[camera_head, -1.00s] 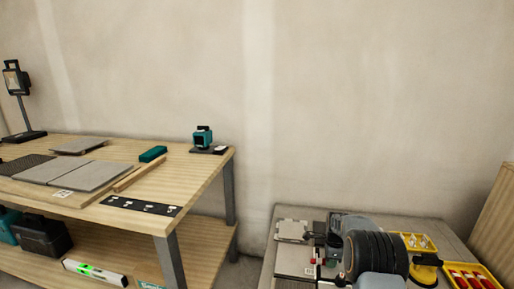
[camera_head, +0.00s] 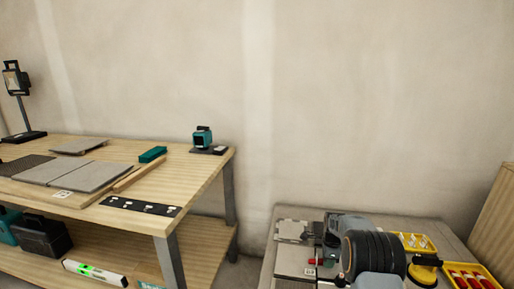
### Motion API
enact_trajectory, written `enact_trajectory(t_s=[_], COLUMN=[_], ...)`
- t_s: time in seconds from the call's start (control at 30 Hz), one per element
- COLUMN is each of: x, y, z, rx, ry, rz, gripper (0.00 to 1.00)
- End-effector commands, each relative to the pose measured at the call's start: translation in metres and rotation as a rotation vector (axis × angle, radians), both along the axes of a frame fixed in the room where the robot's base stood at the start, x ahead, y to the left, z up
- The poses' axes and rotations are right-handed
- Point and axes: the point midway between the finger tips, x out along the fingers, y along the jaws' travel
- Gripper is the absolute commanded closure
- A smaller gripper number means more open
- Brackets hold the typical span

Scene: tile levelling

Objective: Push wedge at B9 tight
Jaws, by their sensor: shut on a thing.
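My gripper (camera_head: 323,261) is at the lower right, low over grey tiles (camera_head: 295,260) on a worktop. My own wrist and arm hide much of it. A small red wedge (camera_head: 312,262) shows at the fingertips, and the gripper appears shut on it. The wedge is too small to tell how tight it sits or whether it is in a clip. A small pale label (camera_head: 309,271) lies on the tile just in front of it. I cannot read B9 anywhere.
A yellow bin with red wedges (camera_head: 470,277) and a yellow tray with pale pieces (camera_head: 416,242) stand right of my arm. A yellow and black round tool (camera_head: 426,265) lies between them. A wooden workbench (camera_head: 190,190) with tiles and tools stands left, across a gap.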

Motion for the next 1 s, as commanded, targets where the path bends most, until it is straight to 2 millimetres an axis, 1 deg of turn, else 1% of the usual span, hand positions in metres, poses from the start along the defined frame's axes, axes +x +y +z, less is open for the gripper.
enact_trajectory(t_s=[0.03, 0.07, 0.37, 0.57, 0.67, 0.77, 0.87, 1.0], x=[0.000, 0.000, 0.000, 0.000, 0.000, 0.001, 0.001, 0.000], y=[0.001, 0.001, -0.001, -0.001, -0.001, -0.001, -0.001, 0.000], z=[0.000, 0.000, 0.000, 0.000, 0.004, 0.016, 0.035, 0.065], rx=[0.002, 0.002, 0.001, 0.001, 0.001, 0.000, 0.000, 0.000], ry=[0.000, 0.000, 0.000, 0.000, -0.001, -0.003, -0.003, -0.003], rz=[0.000, 0.000, -0.002, -0.002, -0.002, -0.002, -0.001, -0.001], gripper=[0.97, 0.77, 0.48, 0.48, 0.48, 0.48, 0.48, 0.48])
